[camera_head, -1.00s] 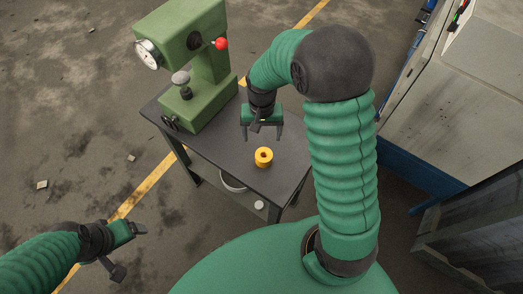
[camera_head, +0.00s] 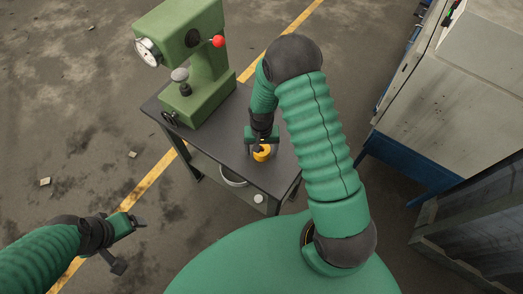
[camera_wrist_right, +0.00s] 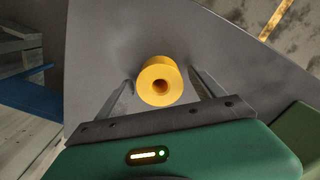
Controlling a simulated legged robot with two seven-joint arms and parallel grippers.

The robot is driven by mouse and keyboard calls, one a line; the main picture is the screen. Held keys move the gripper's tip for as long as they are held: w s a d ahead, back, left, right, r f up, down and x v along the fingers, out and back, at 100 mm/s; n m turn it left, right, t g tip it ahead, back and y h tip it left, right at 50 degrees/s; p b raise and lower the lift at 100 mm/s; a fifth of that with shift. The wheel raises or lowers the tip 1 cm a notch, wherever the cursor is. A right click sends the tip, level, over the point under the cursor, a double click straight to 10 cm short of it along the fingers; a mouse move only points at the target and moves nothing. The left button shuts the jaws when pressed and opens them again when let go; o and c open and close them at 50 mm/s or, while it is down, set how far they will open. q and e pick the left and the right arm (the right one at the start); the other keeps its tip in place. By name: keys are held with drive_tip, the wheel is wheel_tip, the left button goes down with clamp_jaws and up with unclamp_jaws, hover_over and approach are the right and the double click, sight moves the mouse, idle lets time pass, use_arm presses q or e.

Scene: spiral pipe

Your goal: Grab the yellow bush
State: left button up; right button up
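The yellow bush (camera_head: 262,156) is a short ring with a centre hole, standing on the dark table. It also shows in the right wrist view (camera_wrist_right: 159,81), hole facing the camera. My right gripper (camera_head: 261,146) is at the bush and partly hides it. In the wrist view the right gripper's fingers (camera_wrist_right: 163,88) are apart, one on each side of the bush, with small gaps visible. I cannot tell how low the fingertips are. My left gripper (camera_head: 128,245) is at the lower left, away from the table, and its finger opening is unclear.
The dark table (camera_head: 225,160) carries a green press machine (camera_head: 195,75) with a red knob at its back left. A lower shelf holds a round pale item (camera_head: 233,180). A large grey cabinet (camera_head: 455,90) stands to the right.

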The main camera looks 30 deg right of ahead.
clamp_jaws()
drive_tip(key=shift+w, duration=0.1)
drive_tip(key=shift+d+r, duration=0.1)
idle(0.4)
